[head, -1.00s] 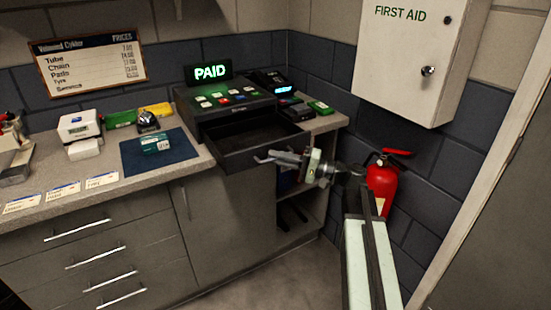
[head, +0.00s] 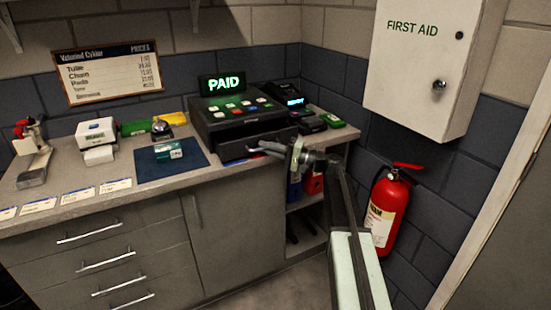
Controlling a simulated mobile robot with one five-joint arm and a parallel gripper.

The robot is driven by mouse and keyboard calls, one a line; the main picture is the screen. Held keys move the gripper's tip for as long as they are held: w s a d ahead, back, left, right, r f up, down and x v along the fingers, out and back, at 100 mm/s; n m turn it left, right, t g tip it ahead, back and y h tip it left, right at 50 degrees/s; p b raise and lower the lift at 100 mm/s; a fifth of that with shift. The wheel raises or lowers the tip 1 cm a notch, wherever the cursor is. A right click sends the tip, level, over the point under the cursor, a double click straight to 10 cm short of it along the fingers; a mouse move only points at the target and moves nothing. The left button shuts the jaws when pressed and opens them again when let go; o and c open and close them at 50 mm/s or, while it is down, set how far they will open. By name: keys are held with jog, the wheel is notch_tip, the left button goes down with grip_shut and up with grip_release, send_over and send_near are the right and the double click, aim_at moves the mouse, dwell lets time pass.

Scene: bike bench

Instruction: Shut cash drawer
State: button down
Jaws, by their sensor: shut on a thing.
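My gripper (head: 260,150) is at the right part of the drawer front, shut on the drawer's front edge. The fingers hide part of that front.
A fire extinguisher (head: 385,212) and a first aid cabinet (head: 420,65) are on the right.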

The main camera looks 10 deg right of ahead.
jog(key=w, duration=0.1)
jog(key=w+a, duration=0.1)
jog(key=w, duration=0.1)
jog(key=shift+w+a, duration=0.3)
jog(key=shift+w, duration=0.05)
jog(key=c, duration=1.8)
grip_release()
jog(key=shift+d, duration=0.1)
jog(key=shift+d, duration=0.1)
jog(key=b+v, duration=0.1)
jog(key=v, duration=0.6)
jog(key=shift+s+d+f, duration=0.1)
jog(key=shift+s+d, duration=0.05)
jog(key=shift+d, duration=0.05)
jog(key=shift+c, duration=0.2)
